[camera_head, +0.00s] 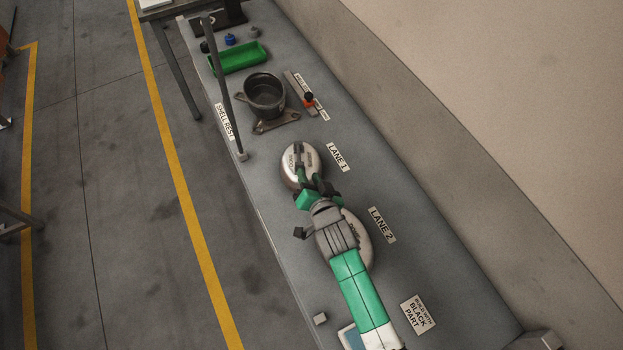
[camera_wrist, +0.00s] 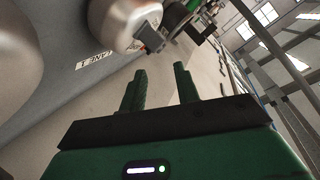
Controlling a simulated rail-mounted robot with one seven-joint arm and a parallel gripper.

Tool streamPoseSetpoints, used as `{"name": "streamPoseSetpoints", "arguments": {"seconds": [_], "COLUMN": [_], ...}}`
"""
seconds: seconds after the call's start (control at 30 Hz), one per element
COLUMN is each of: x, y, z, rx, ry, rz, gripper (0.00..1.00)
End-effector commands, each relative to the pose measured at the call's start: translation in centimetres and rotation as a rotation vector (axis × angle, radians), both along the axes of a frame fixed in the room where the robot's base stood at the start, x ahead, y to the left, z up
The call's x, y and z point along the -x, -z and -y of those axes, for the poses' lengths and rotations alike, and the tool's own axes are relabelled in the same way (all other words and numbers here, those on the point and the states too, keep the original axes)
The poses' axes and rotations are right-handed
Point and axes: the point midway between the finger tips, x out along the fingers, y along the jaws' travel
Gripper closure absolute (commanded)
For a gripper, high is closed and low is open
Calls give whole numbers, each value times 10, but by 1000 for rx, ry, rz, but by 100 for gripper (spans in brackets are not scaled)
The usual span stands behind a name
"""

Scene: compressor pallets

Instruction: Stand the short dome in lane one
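A silver dome (camera_head: 291,176) stands beside the LANE 1 label (camera_head: 338,157), with a dark fitting on it. A second pale dome (camera_head: 364,241) is beside the LANE 2 label (camera_head: 382,225), partly hidden under my arm. I cannot tell which dome is the short one. My gripper (camera_head: 304,176) overlaps the lane one dome in the head view. In the wrist view my gripper (camera_wrist: 160,70) is open, with nothing between its fingers. The lane one dome (camera_wrist: 122,20) appears beyond the fingertips, apart from them. Another dome (camera_wrist: 15,45) is cut off at the left edge.
A dark open pot (camera_head: 265,92) on a footed base and a green tray (camera_head: 238,57) stand farther up the bench. A thin upright post (camera_head: 225,90) is at the bench's left edge. The wall bounds the right side. A BLACK PART sign (camera_head: 418,312) lies lower right.

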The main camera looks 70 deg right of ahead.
Motion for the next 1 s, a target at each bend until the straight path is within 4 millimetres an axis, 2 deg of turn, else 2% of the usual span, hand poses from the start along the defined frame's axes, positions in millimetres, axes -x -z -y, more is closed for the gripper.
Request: {"name": "streamPoseSetpoints", "arguments": {"seconds": [0.2,0.67,0.73,0.77,0.87,0.9,0.97,1.0], "x": [12,8,-9,-22,-80,-103,-131,-145], "y": [-6,-10,-31,-48,-131,-170,-231,-270], "z": [-14,-15,-20,-24,-55,-74,-109,-134], "rx": [0,5,36,58,175,232,318,376], "ry": [1,-5,-35,-59,-173,-225,-303,-352], "rz": [-1,2,13,22,66,87,125,151], "gripper": [68,68,68,68,68,68,68,68]}}
